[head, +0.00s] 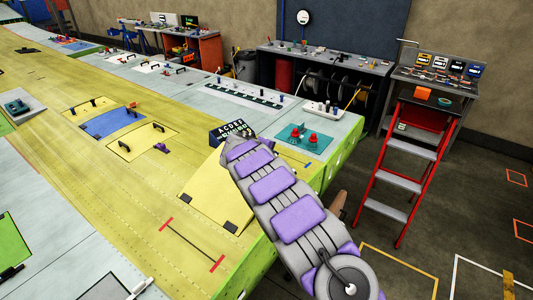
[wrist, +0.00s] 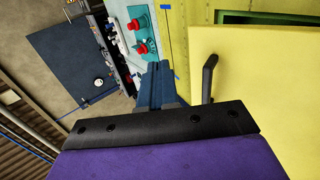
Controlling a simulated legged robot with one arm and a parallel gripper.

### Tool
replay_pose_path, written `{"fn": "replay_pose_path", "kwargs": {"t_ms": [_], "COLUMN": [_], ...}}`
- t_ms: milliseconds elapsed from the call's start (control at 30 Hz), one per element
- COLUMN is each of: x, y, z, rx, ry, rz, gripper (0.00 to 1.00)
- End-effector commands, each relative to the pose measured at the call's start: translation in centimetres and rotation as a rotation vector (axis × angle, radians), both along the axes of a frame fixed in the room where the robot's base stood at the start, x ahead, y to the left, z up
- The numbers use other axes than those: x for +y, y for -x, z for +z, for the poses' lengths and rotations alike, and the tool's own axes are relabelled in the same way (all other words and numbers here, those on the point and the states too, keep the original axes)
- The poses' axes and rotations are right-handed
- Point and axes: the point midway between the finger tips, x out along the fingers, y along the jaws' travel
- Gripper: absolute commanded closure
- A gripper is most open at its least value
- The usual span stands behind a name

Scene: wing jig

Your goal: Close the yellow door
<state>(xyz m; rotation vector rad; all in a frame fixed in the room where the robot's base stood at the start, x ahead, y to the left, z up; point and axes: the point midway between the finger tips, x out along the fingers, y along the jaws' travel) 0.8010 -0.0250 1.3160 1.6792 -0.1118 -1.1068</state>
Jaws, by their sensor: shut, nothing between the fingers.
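The yellow door is a light yellow panel (head: 205,185) on the wing in the head view, with two black fittings along its near edge. My arm covers its right part. In the wrist view the yellow door (wrist: 262,85) fills the right side and bears a black bar handle (wrist: 209,78). A dark green opening (wrist: 265,17) shows past its upper edge. My gripper (wrist: 157,68) is shut and empty, to the left of the handle and apart from it in the picture. In the head view the fingers are hidden behind my arm.
A teal plate with red knobs (head: 304,138) and a black lettered box (head: 230,130) sit near the door. Another yellow panel with handles (head: 147,141) and a blue panel (head: 112,123) lie farther left. A red step ladder (head: 405,170) stands right, on the floor.

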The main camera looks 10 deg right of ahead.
Motion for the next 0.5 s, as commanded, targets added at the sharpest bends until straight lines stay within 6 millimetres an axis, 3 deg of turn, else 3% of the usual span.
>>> {"fn": "replay_pose_path", "kwargs": {"t_ms": [500], "x": [-3.8], "y": [-3.9], "z": [-8.0], "rx": [0.092], "ry": [-0.093], "rz": [-0.002], "gripper": [1.00]}}
